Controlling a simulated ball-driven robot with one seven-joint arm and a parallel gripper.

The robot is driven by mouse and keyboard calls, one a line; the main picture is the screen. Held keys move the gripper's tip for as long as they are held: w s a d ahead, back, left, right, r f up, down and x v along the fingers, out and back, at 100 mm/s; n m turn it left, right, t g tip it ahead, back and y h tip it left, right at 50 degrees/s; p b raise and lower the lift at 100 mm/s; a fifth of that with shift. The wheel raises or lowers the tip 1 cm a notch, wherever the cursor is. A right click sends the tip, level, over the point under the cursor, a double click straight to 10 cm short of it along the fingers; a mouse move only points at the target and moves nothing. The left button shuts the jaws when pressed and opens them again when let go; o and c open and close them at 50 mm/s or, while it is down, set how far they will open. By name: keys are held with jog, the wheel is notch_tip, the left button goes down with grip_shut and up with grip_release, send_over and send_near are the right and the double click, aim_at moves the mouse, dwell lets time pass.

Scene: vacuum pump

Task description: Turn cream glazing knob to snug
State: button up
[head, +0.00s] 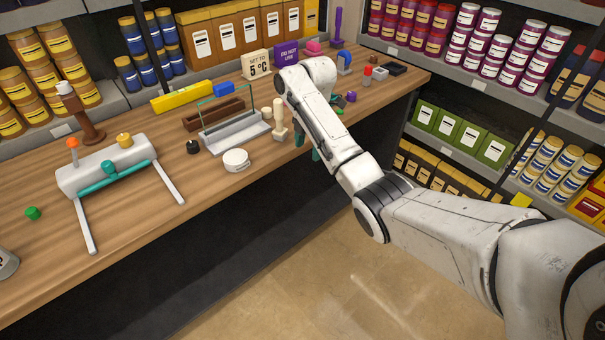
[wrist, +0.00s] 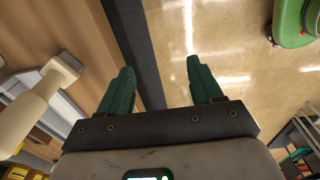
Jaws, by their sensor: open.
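A cream knob (head: 279,118) stands at the right end of a grey clamp frame (head: 236,134) that holds an upright glass pane with a green edge (head: 222,100). In the wrist view a large cream knob with a handle-like stem (wrist: 35,105) is at the left, apart from the fingers. My gripper (wrist: 160,72) is open and empty, its green fingers over the bench's front edge and floor. In the head view my gripper (head: 306,146) is right of the knob, partly hidden by my arm.
A white frame with a teal bar (head: 115,174) is at the left. Signs and small items line the back.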

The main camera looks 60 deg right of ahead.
jog(key=a+f+m, duration=0.1)
jog(key=a+f, duration=0.3)
jog(key=a, duration=0.3)
jog(key=shift+s+m, duration=0.3)
jog(key=shift+s, duration=0.1)
